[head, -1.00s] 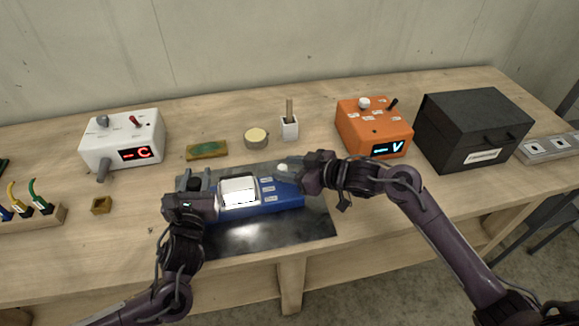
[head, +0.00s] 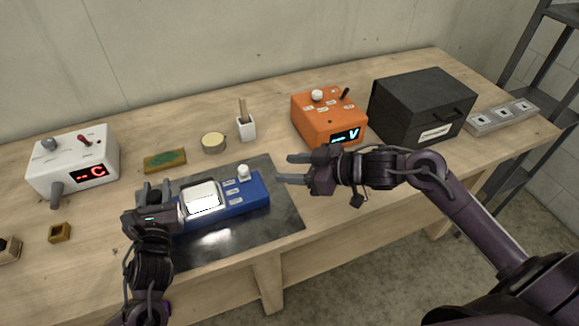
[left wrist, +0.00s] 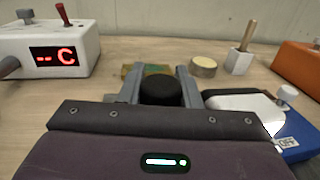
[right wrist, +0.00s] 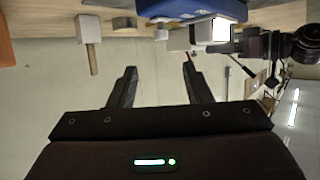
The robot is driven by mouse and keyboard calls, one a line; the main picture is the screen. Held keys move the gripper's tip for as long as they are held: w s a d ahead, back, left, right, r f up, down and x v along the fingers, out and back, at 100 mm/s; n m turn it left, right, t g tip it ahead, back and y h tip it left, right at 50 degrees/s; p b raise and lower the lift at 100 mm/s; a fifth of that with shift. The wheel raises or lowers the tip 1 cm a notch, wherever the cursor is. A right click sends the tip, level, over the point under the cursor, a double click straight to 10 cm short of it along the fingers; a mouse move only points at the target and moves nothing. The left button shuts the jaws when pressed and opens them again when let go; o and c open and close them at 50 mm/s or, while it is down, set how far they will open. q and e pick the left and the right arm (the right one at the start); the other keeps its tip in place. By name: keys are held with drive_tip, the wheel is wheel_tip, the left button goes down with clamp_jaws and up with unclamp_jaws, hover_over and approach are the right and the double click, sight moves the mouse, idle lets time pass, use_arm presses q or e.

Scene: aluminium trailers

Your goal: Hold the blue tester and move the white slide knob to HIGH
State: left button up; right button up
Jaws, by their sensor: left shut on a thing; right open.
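The blue tester (head: 250,197) lies over the dark mat, with a bright white screen and several small labels. Its white slide knob (head: 243,172) stands at the far end of the tester's face, by the farthest label. In the left wrist view the knob (left wrist: 288,92) shows beyond a label reading OFF (left wrist: 287,143); the other labels are too small to read. My left gripper (head: 154,188) is shut on the tester's black grip (left wrist: 160,90) at its left end. My right gripper (head: 286,168) is open and empty, to the right of the knob and apart from it.
The dark mat (head: 275,225) lies under the tester. Behind stand a white box (head: 75,160) showing C, a green-topped block (head: 165,160), a round tin (head: 214,143), a white brush holder (head: 245,128), an orange box (head: 328,120) showing V and a black case (head: 420,105).

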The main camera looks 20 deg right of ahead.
use_arm(q)
drive_tip(key=o, duration=1.2)
